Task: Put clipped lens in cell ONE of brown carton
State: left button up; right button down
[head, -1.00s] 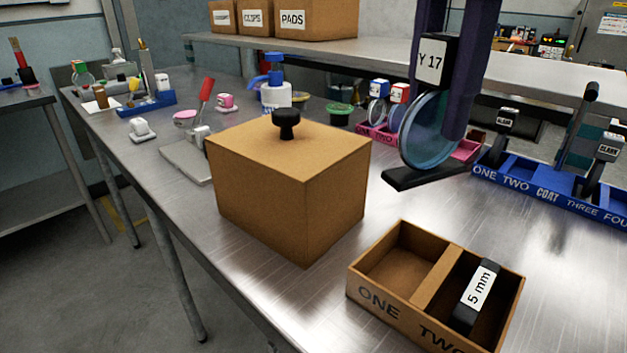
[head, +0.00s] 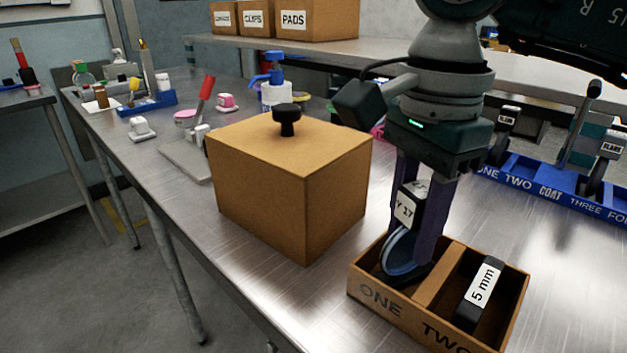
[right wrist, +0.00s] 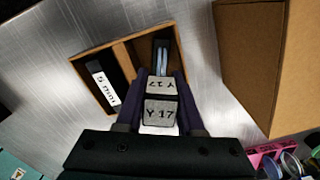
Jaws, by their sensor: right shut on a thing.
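The brown carton (head: 390,312) has two cells, marked ONE and TWO on its front wall. My right gripper (head: 422,205) points down over cell ONE and is shut on the black clip block labelled Y 17 of the clipped lens (head: 402,248). The lens hangs below the block, its lower part inside cell ONE, behind the front wall. I cannot tell whether it touches the floor. In the right wrist view the lens (right wrist: 162,55) shows edge-on in the cell, beyond the clip. A black block labelled 5 mm (head: 481,290) lies in cell TWO. My left gripper is not in view.
A closed brown box with a black knob (head: 290,185) stands close left of the carton. A blue rack marked COAT (head: 560,195) is at the back right. Bare metal table (head: 560,270) lies right of the carton.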

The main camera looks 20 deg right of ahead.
jog(key=shift+f, duration=0.1)
jog(key=c, duration=0.5)
grip_release()
notch_tip(320, 180, up, 12)
jog(key=shift+r, duration=0.15)
